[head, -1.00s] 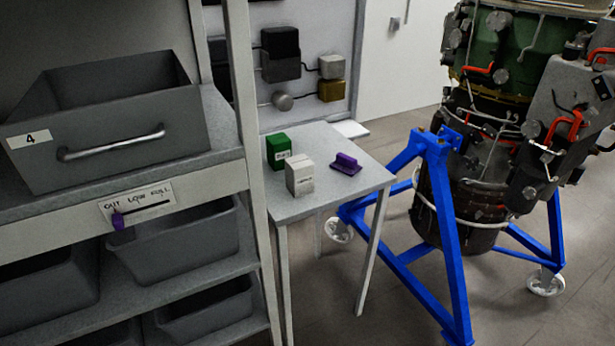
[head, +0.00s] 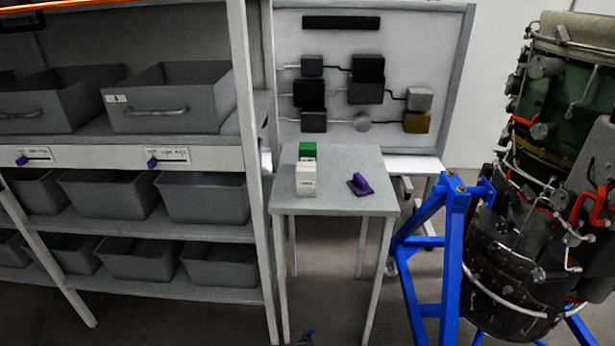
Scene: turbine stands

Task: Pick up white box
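The white box (head: 306,183) stands upright on a small grey table (head: 340,206) in the middle of the head view. A green box (head: 307,151) stands just behind it, partly hidden by it. A purple handled object (head: 360,184) lies on the same table to the right of the white box, apart from it.
A grey shelf rack (head: 247,150) with several grey bins stands close on the table's left. A blue stand (head: 452,250) bearing a turbine (head: 540,190) is on the right. A panel with mounted boxes (head: 340,60) is behind. The table's front right is clear.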

